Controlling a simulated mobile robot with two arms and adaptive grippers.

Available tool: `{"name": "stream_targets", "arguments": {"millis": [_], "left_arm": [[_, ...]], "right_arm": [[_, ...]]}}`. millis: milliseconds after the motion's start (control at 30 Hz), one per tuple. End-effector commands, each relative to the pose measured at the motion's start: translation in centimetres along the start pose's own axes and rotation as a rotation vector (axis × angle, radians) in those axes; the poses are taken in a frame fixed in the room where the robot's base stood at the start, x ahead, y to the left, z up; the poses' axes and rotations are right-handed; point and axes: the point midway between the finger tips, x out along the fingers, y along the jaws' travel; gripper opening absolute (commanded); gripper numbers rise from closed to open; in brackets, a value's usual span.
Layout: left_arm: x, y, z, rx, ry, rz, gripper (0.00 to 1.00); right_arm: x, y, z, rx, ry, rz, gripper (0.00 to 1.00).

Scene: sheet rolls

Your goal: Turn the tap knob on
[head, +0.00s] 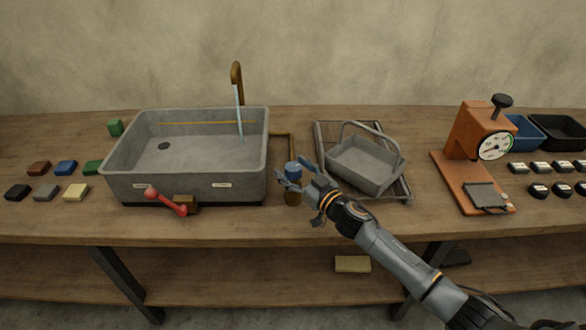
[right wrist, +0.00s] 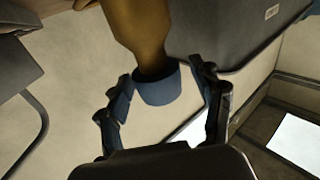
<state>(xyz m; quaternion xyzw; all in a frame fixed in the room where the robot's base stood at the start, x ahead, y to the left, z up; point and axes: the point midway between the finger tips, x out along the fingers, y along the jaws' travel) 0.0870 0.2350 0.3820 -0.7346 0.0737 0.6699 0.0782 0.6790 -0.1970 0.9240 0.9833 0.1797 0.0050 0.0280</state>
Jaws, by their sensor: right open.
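The blue tap knob (head: 292,168) sits on top of a short brass post (head: 293,198), right of the grey sink (head: 185,184). A brass pipe (head: 292,138) runs from there towards the sink. My right gripper (head: 291,172) is open at the knob, with one finger on each side. In the right wrist view the blue knob (right wrist: 158,89) lies between the open fingers (right wrist: 163,80), and I cannot tell whether they touch it. A pale blue water stream (head: 240,110) falls from the brass spout (head: 237,71) into the sink. My left gripper is not in view.
A red lever (head: 166,202) juts from the sink's front. A grey basket (head: 362,168) stands on a rack close to the right of the knob. An orange dial press (head: 471,135) stands farther right. Several coloured blocks (head: 66,167) lie left of the sink.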

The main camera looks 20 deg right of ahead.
Motion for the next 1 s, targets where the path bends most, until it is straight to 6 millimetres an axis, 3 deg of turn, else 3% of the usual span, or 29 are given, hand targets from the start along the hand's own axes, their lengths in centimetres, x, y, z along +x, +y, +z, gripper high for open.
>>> {"name": "stream_targets", "arguments": {"millis": [267, 567, 767, 1000], "left_arm": [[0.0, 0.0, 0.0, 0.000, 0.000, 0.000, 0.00], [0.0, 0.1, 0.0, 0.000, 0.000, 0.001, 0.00], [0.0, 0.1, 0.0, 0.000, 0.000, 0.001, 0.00], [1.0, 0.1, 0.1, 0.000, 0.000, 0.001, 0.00]], "right_arm": [[0.2, 0.0, 0.0, 0.000, -0.001, 0.000, 0.66], [0.1, 0.0, 0.0, 0.000, -0.001, 0.001, 0.11], [0.2, -0.1, -0.1, 0.004, 0.003, 0.031, 0.11], [0.3, -0.3, 0.2, 0.009, -0.004, 0.202, 0.11]]}}
